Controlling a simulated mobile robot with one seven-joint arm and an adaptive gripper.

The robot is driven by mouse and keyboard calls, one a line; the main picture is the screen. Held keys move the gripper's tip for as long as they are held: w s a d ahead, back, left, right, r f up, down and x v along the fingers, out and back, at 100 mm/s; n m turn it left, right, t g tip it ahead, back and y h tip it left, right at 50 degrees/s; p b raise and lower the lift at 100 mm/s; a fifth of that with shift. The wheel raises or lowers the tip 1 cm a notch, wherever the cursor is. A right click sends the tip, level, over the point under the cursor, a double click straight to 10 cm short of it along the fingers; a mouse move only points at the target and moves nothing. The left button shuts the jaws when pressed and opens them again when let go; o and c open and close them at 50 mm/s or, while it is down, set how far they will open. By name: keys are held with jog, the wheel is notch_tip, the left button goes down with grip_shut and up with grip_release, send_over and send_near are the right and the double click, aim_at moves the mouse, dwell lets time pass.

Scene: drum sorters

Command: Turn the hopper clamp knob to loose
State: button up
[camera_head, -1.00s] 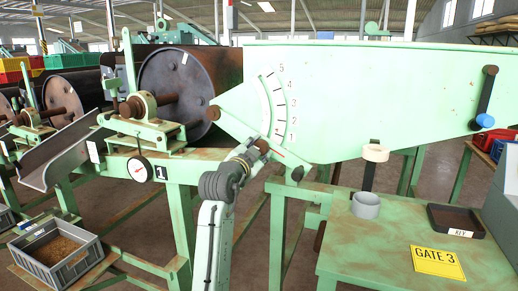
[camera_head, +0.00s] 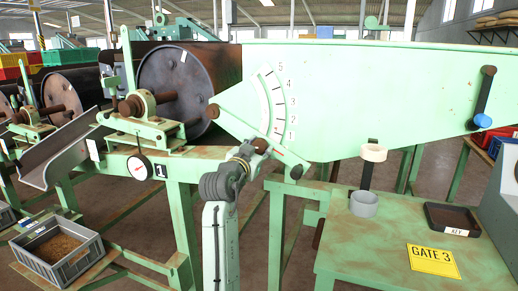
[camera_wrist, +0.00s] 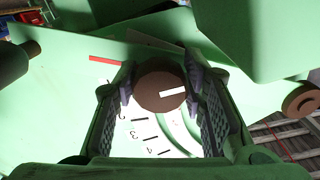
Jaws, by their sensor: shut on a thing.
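The hopper clamp knob (camera_wrist: 160,88) is a round brown knob with a white mark on its face, seen in the wrist view. It sits on the green pointer arm at the numbered scale (camera_head: 276,105) on the hopper's side. My gripper (camera_wrist: 158,84) is shut on the knob, with one dark ribbed finger on each side of it. The white mark points right in the wrist view. In the head view the knob (camera_head: 261,145) is small and partly hidden by my gripper. A red line on the pointer arm lies just below the 1.
The green hopper (camera_head: 390,90) fills the right side. A drum (camera_head: 195,85) stands at the left. A green table (camera_head: 375,240) in front right bears a grey ring (camera_head: 364,203), a dark tray (camera_head: 440,222) and a yellow GATE 3 sign (camera_head: 434,261).

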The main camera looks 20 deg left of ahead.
jog(key=o, duration=0.9)
jog(key=s, duration=1.2)
jog(key=shift+a, duration=0.2)
